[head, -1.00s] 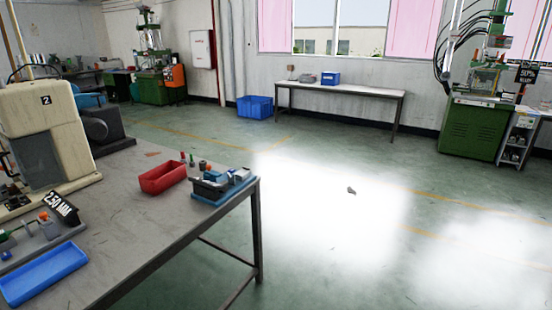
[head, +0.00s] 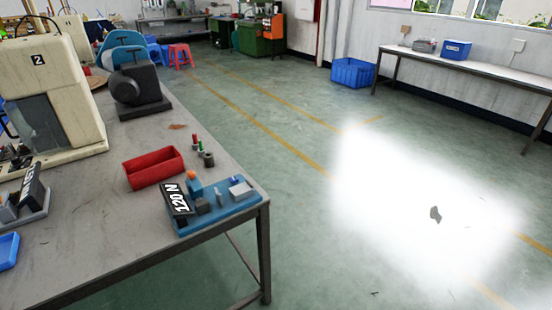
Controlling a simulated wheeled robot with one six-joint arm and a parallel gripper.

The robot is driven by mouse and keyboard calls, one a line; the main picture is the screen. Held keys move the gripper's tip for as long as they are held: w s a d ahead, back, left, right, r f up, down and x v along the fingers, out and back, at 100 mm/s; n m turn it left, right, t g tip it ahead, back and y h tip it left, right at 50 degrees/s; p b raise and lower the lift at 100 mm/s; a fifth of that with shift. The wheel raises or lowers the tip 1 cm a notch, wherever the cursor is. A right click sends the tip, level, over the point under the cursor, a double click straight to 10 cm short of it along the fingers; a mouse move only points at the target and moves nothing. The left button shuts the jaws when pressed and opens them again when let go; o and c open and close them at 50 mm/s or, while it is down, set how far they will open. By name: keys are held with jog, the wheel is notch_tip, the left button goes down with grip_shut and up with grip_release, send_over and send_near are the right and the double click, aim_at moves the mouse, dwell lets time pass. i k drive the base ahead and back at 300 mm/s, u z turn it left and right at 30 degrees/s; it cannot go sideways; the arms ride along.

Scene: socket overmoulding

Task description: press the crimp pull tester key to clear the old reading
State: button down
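The crimp pull tester (head: 228,208) appears to be the blue-based device at the near right corner of the workbench. Its black display (head: 177,200) is tilted and reads 120 N in white. On the base are grey blocks, a blue block with an orange top (head: 192,180), and a pale block (head: 241,190). I cannot tell which part is the key. My gripper is not in view, and nothing is seen touching the tester.
On the workbench (head: 120,235) are a red bin (head: 154,170), small red, green and grey pieces (head: 203,150), a cream machine marked 2 (head: 62,95), another display unit (head: 30,195) and a blue tray (head: 8,250). Open floor lies to the right; a blue crate (head: 352,73) stands near the wall.

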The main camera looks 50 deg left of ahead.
aim_at(233, 179)
jog(key=i, duration=0.8)
jog(key=u, duration=2.75)
jog(key=i, duration=1)
jog(key=z, duration=0.05)
